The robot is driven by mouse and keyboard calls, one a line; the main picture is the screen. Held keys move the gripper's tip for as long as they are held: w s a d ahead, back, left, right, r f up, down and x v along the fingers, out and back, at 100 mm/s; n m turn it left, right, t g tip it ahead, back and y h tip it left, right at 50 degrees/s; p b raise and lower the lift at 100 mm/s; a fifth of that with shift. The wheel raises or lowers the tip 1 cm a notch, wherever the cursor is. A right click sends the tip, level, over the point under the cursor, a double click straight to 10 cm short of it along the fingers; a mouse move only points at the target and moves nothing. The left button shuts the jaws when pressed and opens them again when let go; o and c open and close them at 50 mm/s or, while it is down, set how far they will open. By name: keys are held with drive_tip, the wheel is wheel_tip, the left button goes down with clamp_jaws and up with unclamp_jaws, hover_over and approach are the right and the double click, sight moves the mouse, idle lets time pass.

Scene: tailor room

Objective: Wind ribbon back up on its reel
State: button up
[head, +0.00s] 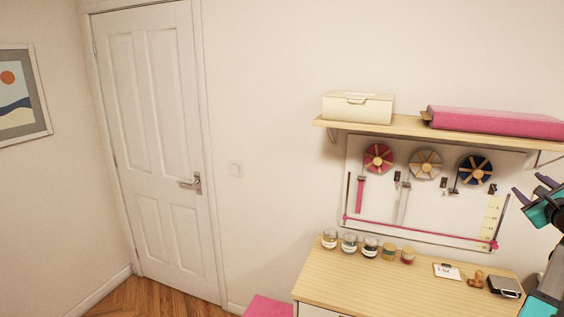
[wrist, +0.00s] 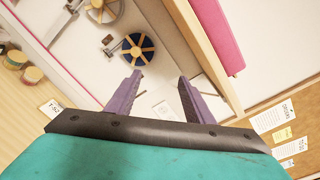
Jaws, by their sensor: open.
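Three reels hang in a row on a pale wall board (head: 440,222): a pink reel (head: 378,157), a cream reel (head: 426,165) and a navy reel (head: 475,169). A long pink ribbon (head: 360,196) hangs below the pink reel, and a long pale ribbon (head: 403,206) below the cream one. Only a short dark length (head: 453,189) shows by the navy reel. My gripper (head: 532,188) is at the right edge of the head view, right of the board, open and empty. In the wrist view the navy reel (wrist: 138,50) lies beyond the left finger of my gripper (wrist: 158,79), apart from it.
A wooden shelf (head: 400,126) above the board carries a cream box (head: 357,107) and a pink roll (head: 495,122). The wooden worktop (head: 350,280) below holds several jars, a card (head: 447,271), a stamp (head: 476,280) and a dark case (head: 504,287). The worktop's front left is clear.

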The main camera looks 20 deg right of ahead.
drive_tip(key=w+a+f+n+g+y, duration=0.1)
drive_tip(key=w+a+f+n+y, duration=0.4)
drive_tip(key=w+a+f, duration=0.6)
drive_tip(key=w+a+f+n+g+y, duration=0.25)
drive_tip(key=w+a+f+n, duration=0.35)
drive_tip(key=w+a+f, duration=0.5)
drive_tip(key=s+a+f+n+g+y, duration=0.1)
drive_tip(key=a+f+n+g+y, duration=0.15)
drive_tip(key=a+f+n, duration=0.75)
drive_tip(key=s+a+f+n+g+y, duration=0.1)
drive_tip(key=a+f+n+g, duration=0.15)
drive_tip(key=a+f, duration=1.5)
drive_tip(key=s+a+f+n+g, duration=0.2)
drive_tip(key=s+a+f+n, duration=0.15)
drive_tip(key=a, duration=0.35)
drive_tip(key=s+a+f+n+g+h, duration=0.1)
drive_tip(key=s+a+f+n+g, duration=0.15)
drive_tip(key=s+a, duration=0.35)
drive_tip(key=s+a+f+n+g, duration=0.2)
drive_tip(key=s+a+f+n, duration=0.15)
drive_tip(key=a, duration=0.35)
drive_tip(key=s+f+g+b, duration=0.5)
drive_tip(key=s+f+b, duration=0.6)
drive_tip(key=s+f, duration=1.4)
wheel_tip(320, 180, down, 5)
drive_tip(key=shift+s+r+n+b, duration=0.2)
drive_tip(key=shift+s+n+b, duration=0.1)
drive_tip(key=shift+n+b, duration=0.1)
